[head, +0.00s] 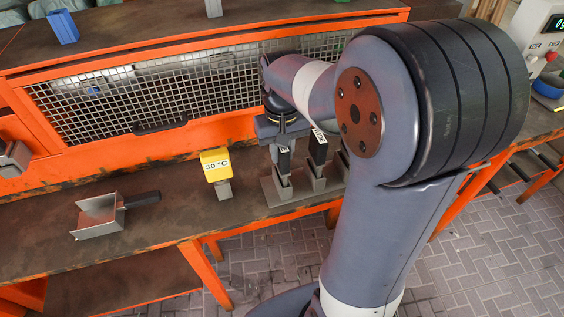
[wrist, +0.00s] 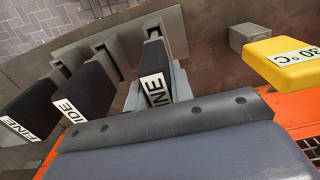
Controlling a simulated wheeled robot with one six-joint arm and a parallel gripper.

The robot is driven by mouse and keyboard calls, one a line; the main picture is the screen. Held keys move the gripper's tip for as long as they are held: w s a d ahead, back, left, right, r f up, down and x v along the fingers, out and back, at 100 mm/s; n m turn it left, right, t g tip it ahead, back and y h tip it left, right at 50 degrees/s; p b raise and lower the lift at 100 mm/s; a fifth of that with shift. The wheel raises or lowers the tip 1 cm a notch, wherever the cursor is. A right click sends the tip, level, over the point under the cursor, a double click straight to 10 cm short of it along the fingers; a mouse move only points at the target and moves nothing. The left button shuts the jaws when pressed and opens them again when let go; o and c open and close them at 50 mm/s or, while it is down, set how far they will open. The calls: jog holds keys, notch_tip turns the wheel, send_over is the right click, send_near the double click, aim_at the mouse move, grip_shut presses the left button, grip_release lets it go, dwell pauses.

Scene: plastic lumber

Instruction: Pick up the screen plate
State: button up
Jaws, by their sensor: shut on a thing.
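Several screen plates with black block handles and white labels stand in a grey slotted rack (head: 268,193) on the bench. My gripper (head: 284,140) reaches down on the leftmost one, the screen plate (head: 284,163) nearest the yellow block. In the wrist view, my gripper (wrist: 165,88) is closed around this plate's black handle (wrist: 153,62), whose partly covered label ends in "NE". The plate's lower part is at its rack slot; I cannot tell whether it has lifted. The neighbouring handles (wrist: 87,90) (wrist: 35,104) read "IDE" and "FINE" and are apart from my gripper.
A yellow "30 °C" block (head: 215,164) on a grey post stands left of the rack. A metal scoop (head: 101,216) with a black handle lies farther left. An orange machine with a mesh panel (head: 200,88) rises behind. The bench between scoop and yellow block is clear.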

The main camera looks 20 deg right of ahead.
grip_shut()
notch_tip(320, 180, up, 10)
jog(key=shift+r+p, duration=0.1)
jog(key=shift+p, duration=0.25)
notch_tip(320, 180, up, 10)
jog(key=p, duration=0.9)
jog(key=shift+s, duration=0.1)
dwell(1.4)
